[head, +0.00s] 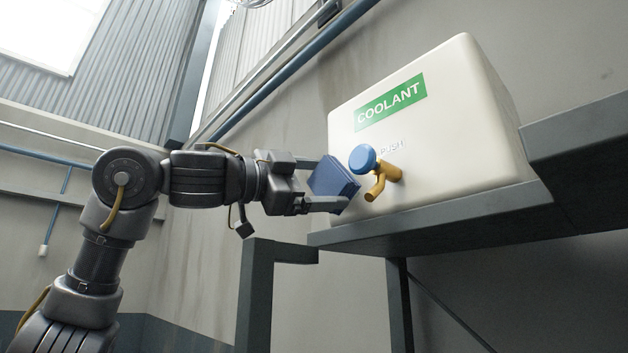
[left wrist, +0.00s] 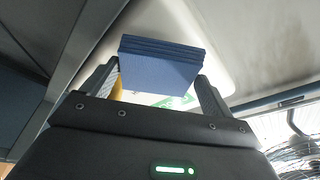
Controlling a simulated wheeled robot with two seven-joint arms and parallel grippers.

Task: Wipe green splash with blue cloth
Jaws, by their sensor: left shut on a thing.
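My left gripper (head: 336,186) is shut on the folded blue cloth (head: 330,177), just left of the tap on the white coolant tank (head: 465,120). In the left wrist view the cloth (left wrist: 160,64) sits as a layered block between the two fingers (left wrist: 158,78). I cannot tell whether the cloth touches the tank's face. No green splash can be made out in the head view. My right gripper is not in view.
The tank carries a green COOLANT label (head: 391,102), a blue push knob (head: 363,157) and a yellow tap (head: 382,181) close to the cloth. It stands on a grey shelf (head: 440,217). Pipes run along the wall behind. The space below the shelf's front looks open.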

